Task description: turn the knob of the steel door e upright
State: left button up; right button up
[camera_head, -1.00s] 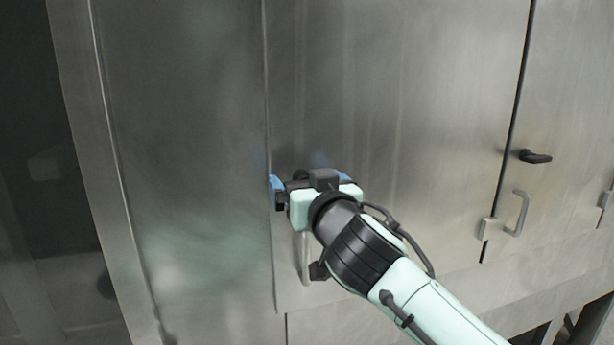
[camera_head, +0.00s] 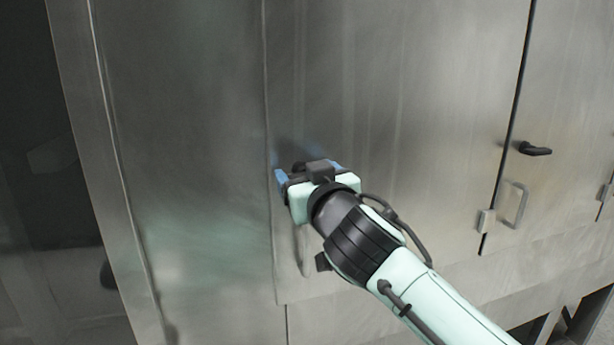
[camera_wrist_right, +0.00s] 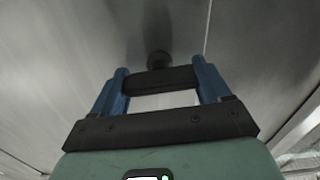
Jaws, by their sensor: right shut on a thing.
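The steel door (camera_head: 400,90) is a tall, flat brushed panel in the middle of the head view. My right gripper (camera_head: 308,171) is at its left edge, blue fingers against the door front. In the right wrist view the dark knob (camera_wrist_right: 160,80) lies as a bar between the two blue fingers, and my right gripper is shut on its ends. Its round hub (camera_wrist_right: 158,60) shows just beyond the bar. In the head view the gripper hides the knob, so its angle on the door cannot be told there. My left gripper is not in view.
A pale bar handle, partly behind my wrist, is below the gripper. To the right, another door has a black knob (camera_head: 535,149) lying sideways and a bar handle (camera_head: 517,205). A hinge block (camera_head: 486,220) stands out near the seam. The left panel (camera_head: 185,130) is bare.

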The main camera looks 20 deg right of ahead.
jog(key=n, duration=0.4)
jog(key=shift+r, duration=0.15)
jog(key=n, duration=0.4)
jog(key=n+p, duration=0.1)
jog(key=n, duration=0.3)
jog(key=shift+a, duration=0.1)
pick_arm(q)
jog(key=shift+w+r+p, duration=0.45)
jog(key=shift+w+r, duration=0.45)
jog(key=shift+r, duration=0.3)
pick_arm(e)
jog(key=shift+n, duration=2.2)
jog(key=o, duration=1)
jog(key=shift+a+f, duration=0.1)
jog(key=shift+f, duration=0.1)
